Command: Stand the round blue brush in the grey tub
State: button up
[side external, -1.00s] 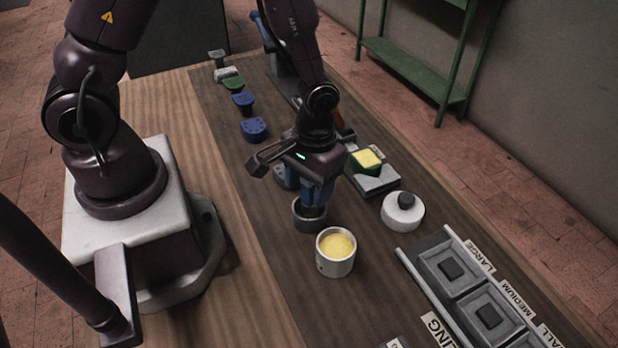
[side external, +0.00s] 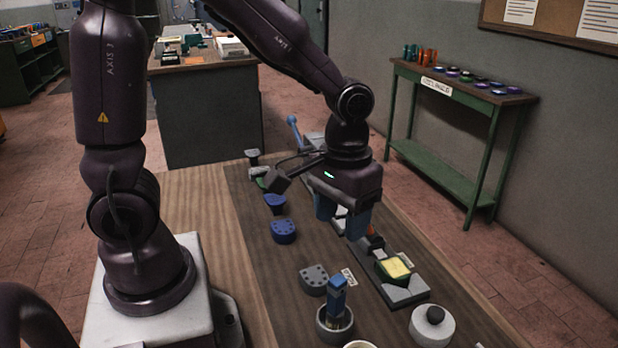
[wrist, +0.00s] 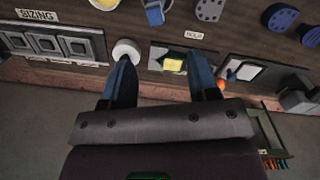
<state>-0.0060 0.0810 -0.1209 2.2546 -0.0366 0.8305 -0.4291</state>
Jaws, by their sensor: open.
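The blue brush (side external: 337,300) stands upright in the round grey tub (side external: 322,332) near the bottom of the side view. Its blue handle rises above the rim; its lower end is inside the tub. In the wrist view the blue brush (wrist: 155,14) shows at the top edge, where the tub is mostly cut off. My gripper (side external: 342,222) is open and empty, above and behind the brush, clear of it. In the wrist view my gripper (wrist: 164,75) has its two blue fingers wide apart with nothing between them.
A grey holed piece (side external: 314,280) and blue pieces (side external: 283,231) lie left. The sizing tray (wrist: 55,44) shows in the wrist view.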

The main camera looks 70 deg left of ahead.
jog(key=s+a+r+m+t, duration=0.3)
jog(key=s+r+t, duration=0.3)
jog(key=r, duration=0.6)
jog(key=shift+s+a+r+m, duration=0.15)
jog(key=shift+s+a+m, duration=0.25)
jog(key=shift+s, duration=0.8)
